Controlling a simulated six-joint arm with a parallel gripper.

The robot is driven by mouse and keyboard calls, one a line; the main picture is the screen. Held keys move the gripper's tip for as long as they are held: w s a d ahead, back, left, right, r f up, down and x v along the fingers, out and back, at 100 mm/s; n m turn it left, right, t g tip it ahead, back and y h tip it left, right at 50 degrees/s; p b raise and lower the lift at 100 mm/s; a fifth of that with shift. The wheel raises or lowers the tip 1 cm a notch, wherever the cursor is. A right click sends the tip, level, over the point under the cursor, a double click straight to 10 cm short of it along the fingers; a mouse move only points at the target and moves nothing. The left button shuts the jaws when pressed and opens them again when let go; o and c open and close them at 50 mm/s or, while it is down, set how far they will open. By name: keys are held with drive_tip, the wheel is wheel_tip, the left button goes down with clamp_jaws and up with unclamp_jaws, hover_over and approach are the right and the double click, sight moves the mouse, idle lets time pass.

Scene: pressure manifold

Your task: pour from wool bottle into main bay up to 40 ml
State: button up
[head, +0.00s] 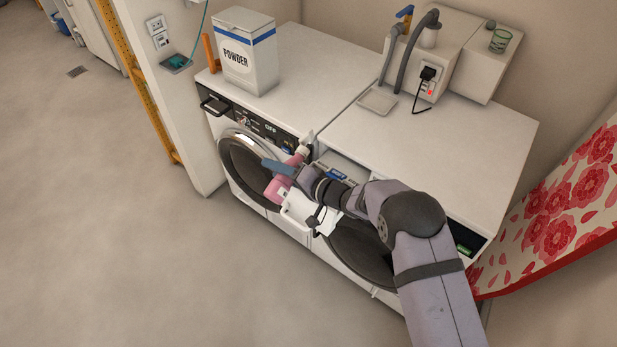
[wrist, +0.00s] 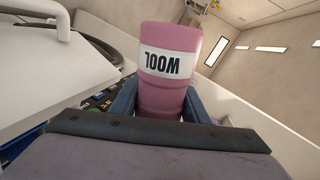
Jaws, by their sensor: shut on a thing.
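The pink wool bottle (head: 277,190) is held in my gripper (head: 284,170) in front of the washing machines. In the wrist view the bottle (wrist: 167,95) sits between the two dark blue fingers of my gripper (wrist: 161,108), and its white WOOL label reads upside down. In the head view its pale neck points up and to the right, so it looks tilted. The detergent drawer (head: 299,212) is pulled out just right of the bottle, with a white front. My arm hides much of the drawer, and I cannot make out the main bay or any liquid level.
A POWDER box (head: 247,58) stands on the left machine. The floor at left is clear.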

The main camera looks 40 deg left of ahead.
drive_tip(key=shift+w+m+g, duration=0.25)
drive_tip(key=shift+m+g, duration=0.05)
drive_tip(key=shift+m, duration=0.3)
idle(2.2)
drive_tip(key=shift+s+f+n+t+b, duration=0.15)
drive_tip(key=shift+n+t+b, duration=0.3)
drive_tip(key=shift+n, duration=0.55)
drive_tip(key=shift+f, duration=0.1)
